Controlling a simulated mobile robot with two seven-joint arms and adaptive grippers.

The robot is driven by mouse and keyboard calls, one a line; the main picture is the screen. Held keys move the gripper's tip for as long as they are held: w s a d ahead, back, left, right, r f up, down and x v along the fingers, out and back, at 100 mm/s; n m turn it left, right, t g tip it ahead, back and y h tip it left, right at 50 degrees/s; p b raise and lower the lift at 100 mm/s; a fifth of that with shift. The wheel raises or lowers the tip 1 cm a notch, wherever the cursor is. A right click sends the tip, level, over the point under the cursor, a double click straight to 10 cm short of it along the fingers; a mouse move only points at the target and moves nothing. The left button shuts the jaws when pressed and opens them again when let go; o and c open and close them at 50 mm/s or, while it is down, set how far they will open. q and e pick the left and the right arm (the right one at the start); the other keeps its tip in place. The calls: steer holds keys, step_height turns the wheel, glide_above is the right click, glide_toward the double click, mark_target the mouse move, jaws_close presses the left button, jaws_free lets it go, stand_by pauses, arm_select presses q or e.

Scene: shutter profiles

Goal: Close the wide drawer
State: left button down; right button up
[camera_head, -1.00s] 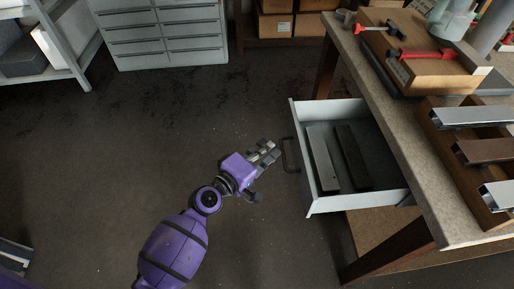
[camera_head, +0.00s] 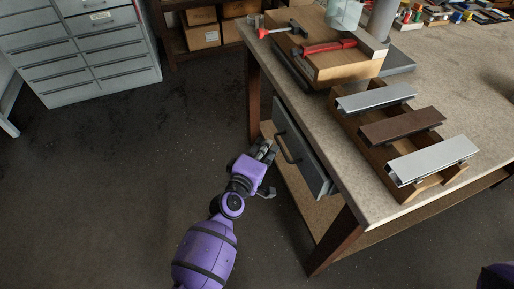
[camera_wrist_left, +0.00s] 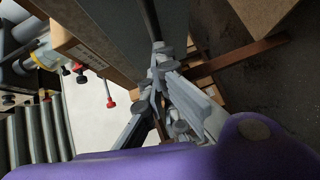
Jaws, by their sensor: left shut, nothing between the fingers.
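The wide drawer (camera_head: 309,165) is under the workbench top, its grey front almost in line with the bench edge. I cannot tell whether a small gap is left. Its dark bar handle (camera_head: 286,146) faces left. My left gripper (camera_head: 266,148) is at the drawer front beside the handle, shut and empty. In the left wrist view the gripper's fingers (camera_wrist_left: 160,66) are together, close to the dark handle bar (camera_wrist_left: 150,18) and the grey drawer front (camera_wrist_left: 118,24). I cannot tell whether they touch. The drawer's inside is hidden. My right gripper is not in view.
The workbench (camera_head: 305,125) holds a wooden block with red-handled clamps (camera_head: 325,47) and a wooden rack (camera_head: 370,150) with metal and brown profiles. A grey drawer cabinet (camera_head: 80,55) stands at the back left. The floor left of my arm is clear.

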arm_select(q)
steer(key=d, duration=0.3)
steer(key=shift+w, duration=0.35)
steer(key=shift+r, duration=0.1)
